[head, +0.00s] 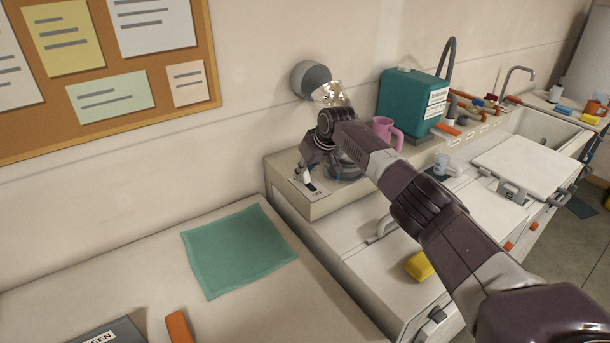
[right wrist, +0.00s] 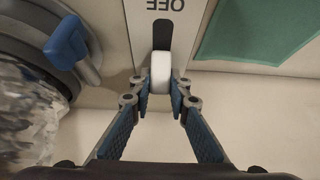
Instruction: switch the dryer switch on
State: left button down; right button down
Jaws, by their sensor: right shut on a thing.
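The dryer switch is a white lever (right wrist: 162,70) in a dark slot on a light plate, seen in the right wrist view. The word OFF stands upside down past the slot's upper end, and the lever sits toward the end away from it. The slot's lower end is hidden by the lever and fingers. My right gripper (right wrist: 162,88) is shut on the lever, one blue pad on each side. In the head view the right gripper (head: 306,172) is over the switch plate (head: 313,190) on the pale unit. My left gripper is not in view.
Beside the switch is a round opening with a blue handle (right wrist: 70,45) and mottled contents. A green cloth (head: 238,250) lies on the near worktop. A yellow sponge (head: 419,266) lies in front.

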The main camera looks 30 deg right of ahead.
jog(key=shift+f+g+b, duration=0.1)
jog(key=shift+g+b, duration=0.2)
jog(key=shift+b, duration=0.05)
dwell(0.4)
jog(key=c, duration=1.8)
grip_release()
jog(key=shift+w, duration=0.1)
jog(key=v, duration=1.2)
jog(key=shift+f, duration=0.1)
